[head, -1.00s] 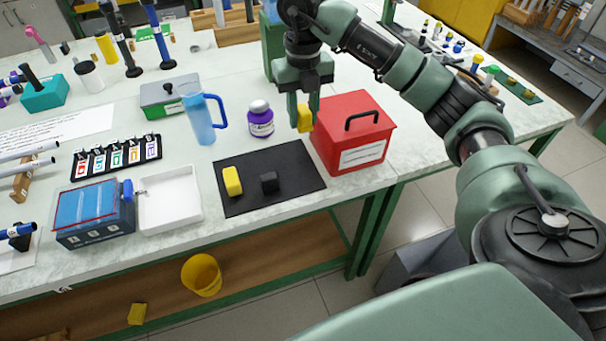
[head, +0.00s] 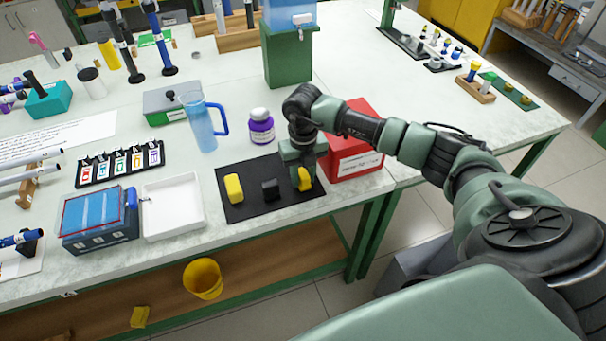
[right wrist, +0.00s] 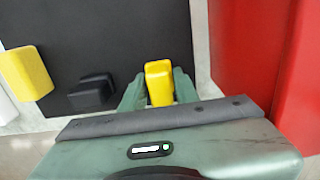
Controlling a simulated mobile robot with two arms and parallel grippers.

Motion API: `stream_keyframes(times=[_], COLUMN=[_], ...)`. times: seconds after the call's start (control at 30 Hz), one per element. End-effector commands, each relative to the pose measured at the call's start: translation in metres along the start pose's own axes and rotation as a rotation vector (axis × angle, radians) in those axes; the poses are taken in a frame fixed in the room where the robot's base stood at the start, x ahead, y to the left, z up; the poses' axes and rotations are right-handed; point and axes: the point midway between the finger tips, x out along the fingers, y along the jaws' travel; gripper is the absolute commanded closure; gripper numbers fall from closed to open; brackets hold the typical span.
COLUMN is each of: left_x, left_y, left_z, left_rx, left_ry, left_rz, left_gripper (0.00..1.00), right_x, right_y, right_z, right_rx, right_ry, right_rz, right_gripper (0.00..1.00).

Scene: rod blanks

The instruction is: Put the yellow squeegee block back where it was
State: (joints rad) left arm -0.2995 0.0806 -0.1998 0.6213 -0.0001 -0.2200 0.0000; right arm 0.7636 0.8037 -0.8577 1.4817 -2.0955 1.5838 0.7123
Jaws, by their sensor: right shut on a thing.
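My right gripper (head: 303,180) is shut on a yellow squeegee block (head: 305,179), low over the right part of the black mat (head: 240,209). In the right wrist view the held block (right wrist: 159,82) sits between the two green fingers. I cannot tell whether it touches the mat. A second yellow block (head: 233,188) lies on the mat's left part, and a black block (head: 270,189) lies between the two. Both also show in the right wrist view, the yellow one (right wrist: 25,73) at the left edge and the black one (right wrist: 92,92) nearer. My left gripper is not in view.
A red box (head: 355,160) stands just right of the mat, behind my right arm. The table's front edge is close.

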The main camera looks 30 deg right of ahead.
Motion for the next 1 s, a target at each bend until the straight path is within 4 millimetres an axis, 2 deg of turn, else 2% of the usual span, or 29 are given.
stream_keyframes(times=[0.37, 0.4, 0.47, 0.77, 0.9, 1.0], left_x=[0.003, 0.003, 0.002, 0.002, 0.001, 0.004], left_y=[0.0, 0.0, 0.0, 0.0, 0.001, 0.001], left_z=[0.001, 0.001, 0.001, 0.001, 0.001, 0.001], left_rx=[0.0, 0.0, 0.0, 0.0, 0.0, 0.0], left_ry=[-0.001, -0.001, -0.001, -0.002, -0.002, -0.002], left_rz=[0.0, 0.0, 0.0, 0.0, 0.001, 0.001], left_gripper=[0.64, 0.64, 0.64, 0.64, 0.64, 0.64], right_x=[0.006, 0.006, 0.005, 0.004, -0.004, -0.02], right_y=[0.0, 0.0, 0.0, 0.0, 0.0, -0.001], right_z=[0.001, 0.001, 0.001, 0.001, 0.001, 0.002], right_rx=[0.0, 0.0, 0.0, 0.0, 0.0, 0.001], right_ry=[-0.002, -0.002, -0.002, -0.002, -0.004, -0.007], right_rz=[0.0, 0.0, 0.0, 0.0, 0.001, 0.0], right_gripper=[1.0, 0.64, 0.48, 0.48, 0.48, 0.48])
